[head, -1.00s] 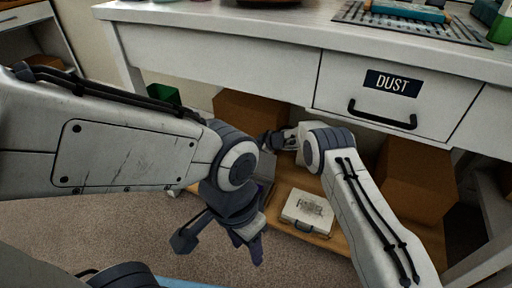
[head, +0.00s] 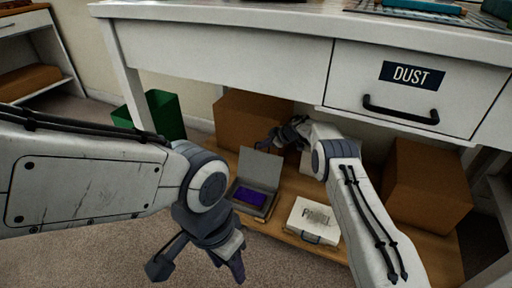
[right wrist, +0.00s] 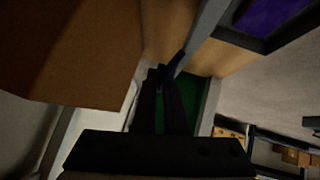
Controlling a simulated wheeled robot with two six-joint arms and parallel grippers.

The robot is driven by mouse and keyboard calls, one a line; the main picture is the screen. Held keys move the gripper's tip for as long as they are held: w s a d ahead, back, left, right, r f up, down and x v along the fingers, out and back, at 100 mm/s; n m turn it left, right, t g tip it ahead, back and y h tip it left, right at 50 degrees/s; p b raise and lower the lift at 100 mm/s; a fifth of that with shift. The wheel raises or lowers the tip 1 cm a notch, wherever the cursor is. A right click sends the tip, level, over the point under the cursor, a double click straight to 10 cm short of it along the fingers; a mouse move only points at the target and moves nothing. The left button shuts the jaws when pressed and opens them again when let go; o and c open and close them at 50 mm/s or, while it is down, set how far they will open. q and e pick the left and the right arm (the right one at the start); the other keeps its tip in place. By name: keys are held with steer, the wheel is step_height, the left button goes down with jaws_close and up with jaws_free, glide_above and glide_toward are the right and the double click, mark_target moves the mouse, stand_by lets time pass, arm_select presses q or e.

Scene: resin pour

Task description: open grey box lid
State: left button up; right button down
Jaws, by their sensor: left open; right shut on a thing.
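The grey box (head: 268,206) sits on the low wooden shelf under the table in the head view. Its grey lid (head: 261,168) stands up, open, at the back, and a purple thing (head: 249,197) shows inside. My right gripper (head: 273,140) is at the lid's top edge. In the right wrist view its dark fingers (right wrist: 167,78) are shut on the lid's edge, where a small dark blue part shows; the lid (right wrist: 207,28) is seen nearly edge-on. My left gripper (head: 198,266) is open and empty, in front of and below the box.
A white case (head: 312,221) with dark lettering lies right of the grey box. Brown cardboard boxes stand behind (head: 248,122) and at right (head: 428,185). A green bin (head: 158,115) stands at left. The table with a DUST drawer (head: 412,90) overhangs the shelf.

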steer(key=shift+f, duration=0.15)
steer(key=c, duration=1)
jaws_free()
steer(key=shift+o, duration=0.2)
